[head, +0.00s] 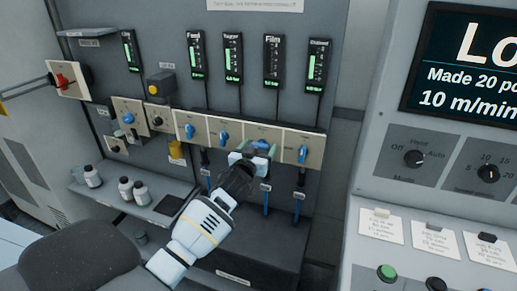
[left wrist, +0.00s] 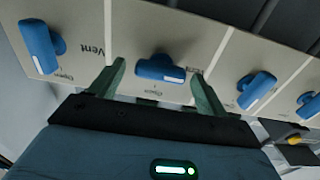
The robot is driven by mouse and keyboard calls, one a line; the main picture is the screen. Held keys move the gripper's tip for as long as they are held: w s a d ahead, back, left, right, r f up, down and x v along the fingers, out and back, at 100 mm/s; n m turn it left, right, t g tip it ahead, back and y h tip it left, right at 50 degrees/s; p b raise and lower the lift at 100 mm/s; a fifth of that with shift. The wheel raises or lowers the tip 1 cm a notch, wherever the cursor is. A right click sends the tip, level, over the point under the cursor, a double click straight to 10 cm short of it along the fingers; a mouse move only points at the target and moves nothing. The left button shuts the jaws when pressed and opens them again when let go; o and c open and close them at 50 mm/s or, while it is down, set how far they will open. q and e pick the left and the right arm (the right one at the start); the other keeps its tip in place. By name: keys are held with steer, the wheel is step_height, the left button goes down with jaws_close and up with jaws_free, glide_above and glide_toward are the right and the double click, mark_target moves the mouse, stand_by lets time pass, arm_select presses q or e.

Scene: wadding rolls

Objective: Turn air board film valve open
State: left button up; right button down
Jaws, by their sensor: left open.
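The film valve is a blue lever handle (left wrist: 160,67) on a beige panel plate. In the head view it (head: 262,145) is under the gauge labelled Film and partly hidden by my left gripper. My left gripper (head: 251,156) is at this valve. In the left wrist view its two green fingers (left wrist: 157,72) are open, one on each side of the handle, with visible gaps at both ends. The handle lies nearly crosswise between the fingers. My right gripper is not in view.
Neighbouring blue valves stand on both sides: one at right (head: 303,153) and others at left (head: 222,138). Hoses (head: 266,200) hang below the row. White bottles (head: 92,176) stand on a shelf. A control console (head: 440,150) is at right.

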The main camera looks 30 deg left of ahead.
arm_select(q)
steer(key=c, duration=1)
steer(key=shift+m, duration=0.4)
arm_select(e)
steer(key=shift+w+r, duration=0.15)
arm_select(q)
steer(key=m, duration=0.2)
steer(key=shift+d+m+p, duration=0.1)
steer(key=shift+m+p, duration=0.25)
steer(key=shift+m, duration=0.05)
steer(key=m, duration=0.4)
steer(key=shift+m, duration=0.3)
steer(key=m+p, duration=0.1)
steer(key=m, duration=0.3)
steer(key=shift+m, duration=0.3)
steer(key=m, duration=0.5)
steer(key=shift+d+f, duration=0.1)
steer(key=shift+f, duration=0.1)
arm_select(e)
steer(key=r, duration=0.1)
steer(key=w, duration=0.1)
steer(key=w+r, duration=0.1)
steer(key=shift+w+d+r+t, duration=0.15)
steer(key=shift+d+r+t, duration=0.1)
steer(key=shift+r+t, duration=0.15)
arm_select(q)
steer(key=shift+m, duration=0.3)
